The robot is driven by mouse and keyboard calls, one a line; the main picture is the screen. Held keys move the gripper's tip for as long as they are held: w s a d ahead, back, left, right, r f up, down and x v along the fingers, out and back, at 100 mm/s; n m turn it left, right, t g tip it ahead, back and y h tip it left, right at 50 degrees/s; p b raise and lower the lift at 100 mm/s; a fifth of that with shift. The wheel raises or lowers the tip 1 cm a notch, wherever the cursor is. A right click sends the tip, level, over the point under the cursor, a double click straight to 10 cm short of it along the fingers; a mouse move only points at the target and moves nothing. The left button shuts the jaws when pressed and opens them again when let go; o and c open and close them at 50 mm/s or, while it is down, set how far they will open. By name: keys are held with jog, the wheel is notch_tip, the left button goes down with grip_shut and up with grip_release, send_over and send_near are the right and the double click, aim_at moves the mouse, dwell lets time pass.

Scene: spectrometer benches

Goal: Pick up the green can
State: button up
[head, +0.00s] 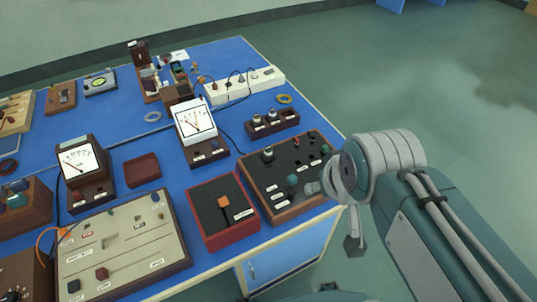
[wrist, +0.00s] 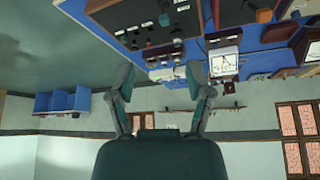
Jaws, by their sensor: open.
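I cannot make out a green can in either view. My gripper (wrist: 160,76) shows in the wrist view with its two fingers spread wide apart and nothing between them. In the head view my arm reaches up at the right, beside the bench's right edge. A small dark part hangs below its end there, and I cannot tell the fingers clearly. The blue-topped bench (head: 118,128) stands left of the arm. It also shows upside down at the top of the wrist view, beyond the fingertips.
A brown-framed black panel with knobs (head: 290,160) lies nearest the arm. A red box (head: 221,212), two meters (head: 194,121) and a large pale panel (head: 122,246) crowd the bench. A white power strip (head: 243,85) lies at the back. The floor (head: 440,110) at right is clear.

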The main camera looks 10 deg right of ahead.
dwell(0.4)
jog(key=shift+o, duration=0.6)
jog(key=m+g+h, duration=0.2)
jog(key=m, duration=0.3)
send_over(268, 148)
jog(key=s+a, duration=0.2)
jog(key=s, duration=0.2)
notch_tip(268, 148, down, 12)
jog(key=x, duration=0.5)
jog(key=shift+w+d+f, duration=0.1)
jog(key=shift+w+d, duration=0.1)
jog(key=shift+d, duration=0.05)
jog(key=shift+w+x, duration=0.1)
jog(key=shift+x, duration=1.25)
jog(key=shift+w+x, duration=0.15)
jog(key=shift+x, duration=1.25)
jog(key=shift+a, duration=0.2)
grip_shut()
